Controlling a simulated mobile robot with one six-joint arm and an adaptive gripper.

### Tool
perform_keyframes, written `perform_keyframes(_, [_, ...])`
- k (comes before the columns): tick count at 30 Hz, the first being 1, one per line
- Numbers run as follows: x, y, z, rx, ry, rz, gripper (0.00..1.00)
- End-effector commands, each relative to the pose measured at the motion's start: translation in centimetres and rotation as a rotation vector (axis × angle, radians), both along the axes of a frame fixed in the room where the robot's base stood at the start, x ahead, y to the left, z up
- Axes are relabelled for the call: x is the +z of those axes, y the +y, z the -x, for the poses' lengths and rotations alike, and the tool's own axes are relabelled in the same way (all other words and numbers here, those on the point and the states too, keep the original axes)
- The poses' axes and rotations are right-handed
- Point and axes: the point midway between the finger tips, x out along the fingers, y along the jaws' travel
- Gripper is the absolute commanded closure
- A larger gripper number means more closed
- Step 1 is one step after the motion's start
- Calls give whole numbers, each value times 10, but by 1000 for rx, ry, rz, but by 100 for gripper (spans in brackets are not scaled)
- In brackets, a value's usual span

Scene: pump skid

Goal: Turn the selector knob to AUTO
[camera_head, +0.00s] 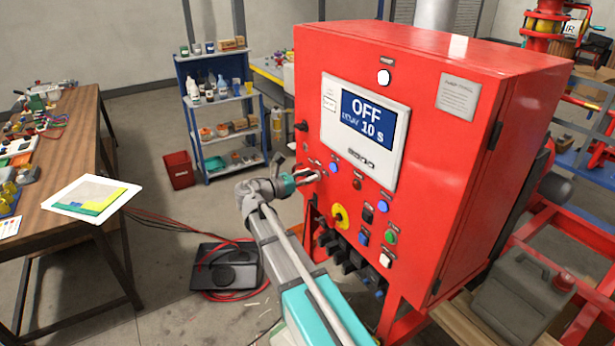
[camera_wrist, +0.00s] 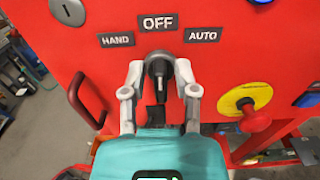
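The selector knob (camera_wrist: 158,68) is black and sits on the red panel below the OFF label (camera_wrist: 158,23). The HAND label (camera_wrist: 116,40) is at its left and the AUTO label (camera_wrist: 203,35) at its right. Its handle stands about upright, in line with OFF. My gripper (camera_wrist: 160,78) is open, with one finger on each side of the knob; small gaps seem to show, but contact is hard to judge. In the head view my gripper (camera_head: 312,177) is at the cabinet's left front edge and hides the knob.
The red cabinet (camera_head: 440,140) has a display (camera_head: 366,121) reading OFF and 10 s. Several buttons and lamps surround my gripper.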

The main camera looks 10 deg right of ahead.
Motion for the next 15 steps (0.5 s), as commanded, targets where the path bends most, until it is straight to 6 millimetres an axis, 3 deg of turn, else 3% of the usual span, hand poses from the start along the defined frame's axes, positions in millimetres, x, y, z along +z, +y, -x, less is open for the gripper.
perform_keyframes(1, [0, 0, 0, 0, 0, 0, 79])
perform_keyframes(5, [0, 0, 0, 0, 0, 0, 100])
perform_keyframes(15, [0, 0, 0, 0, -6, -2, 100])
